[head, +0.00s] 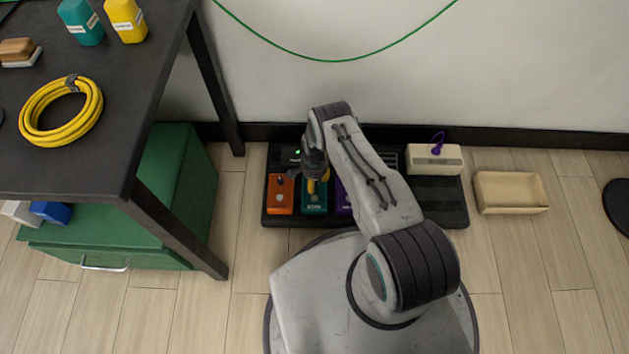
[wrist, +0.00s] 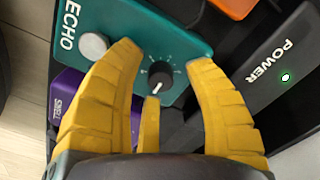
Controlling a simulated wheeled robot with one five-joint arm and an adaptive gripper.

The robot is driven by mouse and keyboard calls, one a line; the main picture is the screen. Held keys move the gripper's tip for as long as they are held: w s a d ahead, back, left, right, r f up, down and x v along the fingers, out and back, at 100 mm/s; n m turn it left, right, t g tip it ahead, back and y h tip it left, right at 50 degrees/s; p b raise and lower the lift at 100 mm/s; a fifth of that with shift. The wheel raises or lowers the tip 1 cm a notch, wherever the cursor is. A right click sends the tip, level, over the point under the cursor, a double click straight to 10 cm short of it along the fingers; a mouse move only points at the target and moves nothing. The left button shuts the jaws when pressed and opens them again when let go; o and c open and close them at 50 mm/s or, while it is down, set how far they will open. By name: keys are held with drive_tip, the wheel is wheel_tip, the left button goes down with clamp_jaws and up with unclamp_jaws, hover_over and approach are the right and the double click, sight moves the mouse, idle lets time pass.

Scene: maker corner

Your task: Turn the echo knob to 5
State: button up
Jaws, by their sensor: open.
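The teal echo pedal (head: 314,205) sits on the dark pedal board. In the wrist view the pedal (wrist: 150,35) carries the word ECHO, a silver footswitch (wrist: 93,45) and a dark knob (wrist: 161,78) with a light pointer line. The line points down and slightly left in that view; the scale marks around it are too small to read. My gripper (wrist: 165,62) is open, its yellow fingers on both sides of the knob with gaps showing. In the head view my gripper (head: 318,182) is over the pedal, and my arm hides the knob.
An orange pedal (head: 281,197) is left of the echo pedal and a purple pedal (head: 343,198) right of it. A power box (wrist: 275,80) with a green light is close by. A cream box (head: 435,160) and beige tray (head: 511,193) are right. A table leg (head: 180,225) stands left.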

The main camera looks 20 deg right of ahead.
drive_tip(key=shift+c, duration=0.2)
clamp_jaws()
idle(0.4)
